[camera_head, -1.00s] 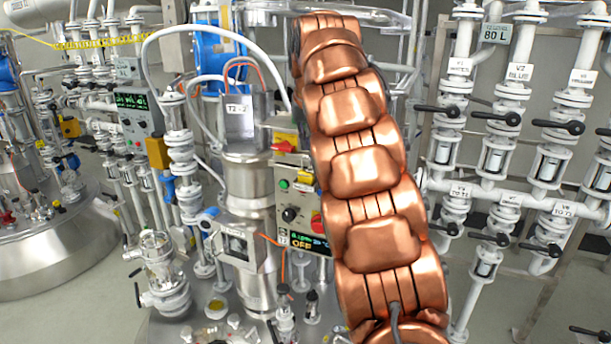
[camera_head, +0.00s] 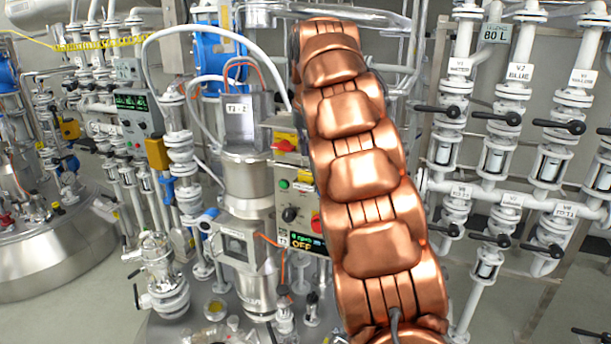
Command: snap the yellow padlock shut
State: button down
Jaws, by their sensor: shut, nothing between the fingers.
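I cannot make out a padlock for certain. A red and yellow switch (camera_head: 285,143) sits at the top of the grey control box (camera_head: 296,200) left of my arm; a small yellow part shows at its lower edge, too small to tell if it is a padlock. My copper-coloured arm rises through the middle of the picture and covers the right side of that box. My gripper is not seen; it is hidden behind the arm or out of the picture.
A steel vessel column (camera_head: 248,190) stands left of the control box. White pipes with black-handled valves (camera_head: 559,126) fill the right side. A yellow box (camera_head: 157,153) hangs on pipework at left. A large steel tank (camera_head: 45,245) stands at far left, with open floor in front.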

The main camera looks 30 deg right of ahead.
jog(key=shift+f+b, duration=0.55)
jog(key=shift+f, duration=0.25)
jog(key=shift+r, duration=0.1)
notch_tip(320, 180, up, 6)
jog(key=p, duration=0.4)
dwell(0.7)
dwell(0.5)
jog(key=s+a+f+n+g+y, duration=0.1)
jog(key=s+a+f, duration=0.5)
jog(key=s+a, duration=0.25)
jog(key=s+a+f+n+g+y, duration=0.1)
jog(key=s+a+f+g, duration=0.1)
jog(key=s+a+f, duration=0.55)
jog(key=s+a+f+n+g, duration=0.1)
jog(key=s+a+f, duration=0.2)
jog(key=s, duration=0.5)
jog(key=s+a+f+n+g+b, duration=0.1)
jog(key=s+a+f, duration=0.2)
jog(key=s+f, duration=0.2)
jog(key=s+a+f+n, duration=0.1)
jog(key=s+a+f, duration=0.2)
jog(key=s, duration=0.8)
jog(key=shift+s+a+f+g, duration=0.2)
jog(key=shift+f+g, duration=0.2)
jog(key=shift+f, duration=0.4)
